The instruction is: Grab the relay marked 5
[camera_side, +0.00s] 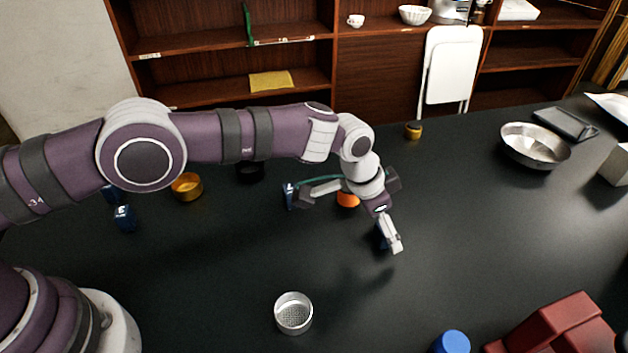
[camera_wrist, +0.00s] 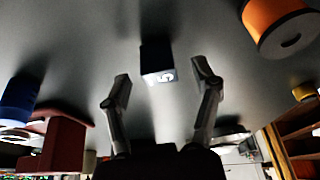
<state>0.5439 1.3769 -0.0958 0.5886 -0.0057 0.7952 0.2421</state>
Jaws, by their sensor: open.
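The relay marked 5 (camera_wrist: 157,58) is a small dark block with a white label bearing a 5 in the wrist view. It sits in the middle of the picture, just beyond and between the fingertips. My gripper (camera_wrist: 161,75) is open and empty, with its two fingers spread on either side of the label. In the side view my gripper (camera_side: 348,222) is tilted low over the black table. A dark blue block with white markings (camera_side: 289,195) shows by its left finger; its number cannot be read there.
An orange cylinder (camera_wrist: 280,24) lies near the right finger. Other blue blocks (camera_side: 124,218) and a yellow ring (camera_side: 187,187) are at left. A metal strainer cup (camera_side: 293,314) is in front. A blue cylinder (camera_side: 452,342) and red object (camera_side: 556,325) are front right; a steel bowl (camera_side: 535,146) stands behind.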

